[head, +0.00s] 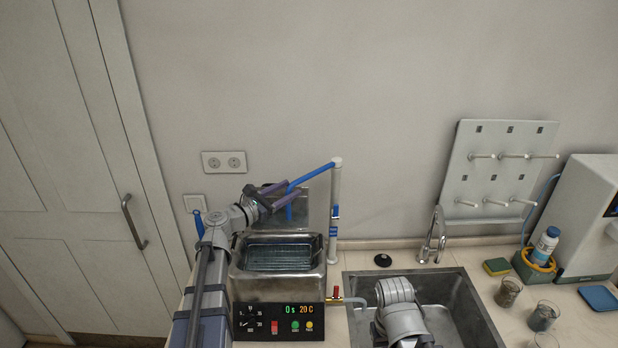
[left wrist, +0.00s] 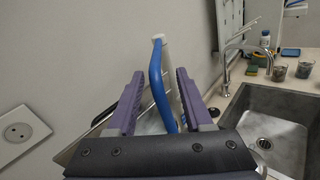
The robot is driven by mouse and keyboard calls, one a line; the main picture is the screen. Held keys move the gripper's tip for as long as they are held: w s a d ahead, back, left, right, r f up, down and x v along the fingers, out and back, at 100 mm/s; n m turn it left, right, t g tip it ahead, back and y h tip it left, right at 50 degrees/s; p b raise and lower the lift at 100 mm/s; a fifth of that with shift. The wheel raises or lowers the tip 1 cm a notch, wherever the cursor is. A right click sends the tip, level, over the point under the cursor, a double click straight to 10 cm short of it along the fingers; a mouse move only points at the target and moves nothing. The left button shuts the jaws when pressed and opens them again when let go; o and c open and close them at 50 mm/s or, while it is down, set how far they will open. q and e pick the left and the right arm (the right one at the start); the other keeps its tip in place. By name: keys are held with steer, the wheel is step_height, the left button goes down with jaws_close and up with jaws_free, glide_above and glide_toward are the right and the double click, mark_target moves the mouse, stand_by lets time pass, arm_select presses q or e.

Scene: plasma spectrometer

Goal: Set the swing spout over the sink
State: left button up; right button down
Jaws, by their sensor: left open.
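The swing spout (head: 315,175) is a blue tube on top of a white upright post (head: 335,225) behind the metal bath. It points left, away from the sink (head: 458,290), and its end bends down above the back of the bath. In the left wrist view the blue spout (left wrist: 156,80) lies between the two purple fingers. My left gripper (head: 290,190) is open around the spout, with a gap visible on at least one side. The sink also shows in the left wrist view (left wrist: 275,118), at the right. My right gripper is hidden; only my right arm shows, over the sink.
The metal bath (head: 250,288) with a wire basket stands below the spout, with its lid (head: 318,215) raised behind. A chrome faucet (head: 433,240) rises behind the sink. A peg rack (head: 500,150), sponge (head: 496,266) and beakers (head: 509,291) are at the right.

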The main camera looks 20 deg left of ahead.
mark_target(305, 177)
arm_select(q)
steer(key=shift+w, duration=0.2)
steer(key=shift+s+a+r, duration=0.1)
steer(key=shift+s+r, duration=0.05)
steer(key=shift+s, duration=0.05)
steer(key=shift+w, duration=0.15)
steer(key=x, duration=0.7)
steer(key=shift+w+d, duration=0.2)
steer(key=shift+d, duration=0.05)
jaws_close()
stand_by(1.0)
